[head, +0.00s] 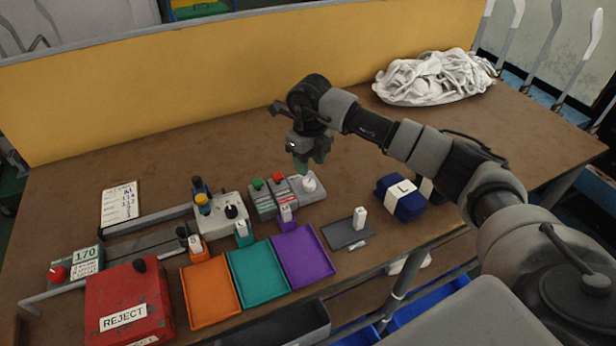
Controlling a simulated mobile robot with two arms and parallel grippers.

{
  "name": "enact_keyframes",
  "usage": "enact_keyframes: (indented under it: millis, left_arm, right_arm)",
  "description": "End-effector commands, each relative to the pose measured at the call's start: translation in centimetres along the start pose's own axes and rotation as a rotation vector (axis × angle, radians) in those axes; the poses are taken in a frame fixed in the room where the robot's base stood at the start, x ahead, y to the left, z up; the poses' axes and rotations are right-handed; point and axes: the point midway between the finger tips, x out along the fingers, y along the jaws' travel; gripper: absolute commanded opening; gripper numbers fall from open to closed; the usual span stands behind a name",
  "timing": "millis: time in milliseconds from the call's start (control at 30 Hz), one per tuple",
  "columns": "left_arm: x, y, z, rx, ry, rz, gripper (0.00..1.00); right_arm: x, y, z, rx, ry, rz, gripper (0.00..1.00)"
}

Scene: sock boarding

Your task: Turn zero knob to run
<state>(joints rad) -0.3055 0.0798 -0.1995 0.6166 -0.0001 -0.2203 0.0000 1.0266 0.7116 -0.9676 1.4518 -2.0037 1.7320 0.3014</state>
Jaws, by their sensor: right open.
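A white knob (309,181) with a pointer stands on a small grey box (316,195) on the table. A red button (277,178) and a green button (257,184) stand on boxes just left of it. A black knob (231,212) sits on a light grey box farther left. I cannot read which knob is marked zero or any run mark. My right gripper (310,165) points down just above and behind the white knob, apart from it. It is open and holds nothing visible. My left gripper is not in view.
Orange (211,294), teal (258,274) and purple (303,256) trays lie in front of the boxes. A red REJECT box (128,300) is at the front left. White cloth (435,78) lies at the back right.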

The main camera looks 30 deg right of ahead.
Motion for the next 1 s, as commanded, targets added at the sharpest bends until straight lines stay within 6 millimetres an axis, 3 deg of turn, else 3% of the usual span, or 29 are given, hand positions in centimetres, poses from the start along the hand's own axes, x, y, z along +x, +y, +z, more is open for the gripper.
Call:
enact_keyframes:
  millis: [133,333,500,733,1000]
  left_arm:
    - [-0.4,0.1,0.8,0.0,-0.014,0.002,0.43]
    - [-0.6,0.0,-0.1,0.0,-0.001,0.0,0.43]
    - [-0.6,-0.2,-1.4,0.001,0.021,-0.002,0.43]
    - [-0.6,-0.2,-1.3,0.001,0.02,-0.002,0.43]
    - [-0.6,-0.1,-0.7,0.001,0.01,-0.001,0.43]
  right_arm:
    - [2.9,0.1,-0.1,0.001,0.003,0.002,0.44]
    - [5.6,0.1,0.0,0.001,0.0,0.002,0.44]
    - [6.5,0.1,0.0,0.0,-0.002,0.001,0.44]
    - [6.6,0.1,0.0,0.0,-0.002,0.001,0.44]
    - [6.5,0.1,0.0,0.0,-0.002,0.001,0.09]
